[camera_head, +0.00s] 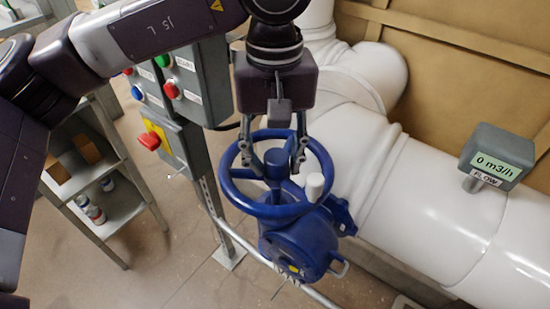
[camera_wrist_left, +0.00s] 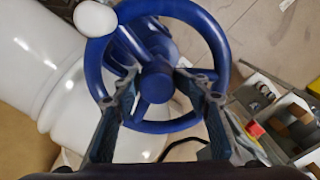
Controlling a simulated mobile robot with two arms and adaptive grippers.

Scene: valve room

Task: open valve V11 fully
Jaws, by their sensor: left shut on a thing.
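A blue handwheel (camera_head: 262,211) with a white knob (camera_head: 315,186) sits on a blue valve body (camera_head: 290,245) on the white pipe. I cannot read a V11 label on it. My left gripper (camera_head: 277,165) comes down over the wheel from above, shut on it around the centre. In the left wrist view, its fingers stand on either side of the hub (camera_wrist_left: 157,82), inside the rim (camera_wrist_left: 218,42). The knob (camera_wrist_left: 95,18) is at the upper left there, clear of the fingers. My right gripper is not in view.
A flow display (camera_head: 490,160) on the pipe (camera_head: 440,215) reads 0 m3/h. Grey control boxes (camera_head: 205,85) with coloured buttons and a red switch stand left of the wheel. A shelf (camera_head: 105,210) with small containers is further left. Thin piping runs below the wheel.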

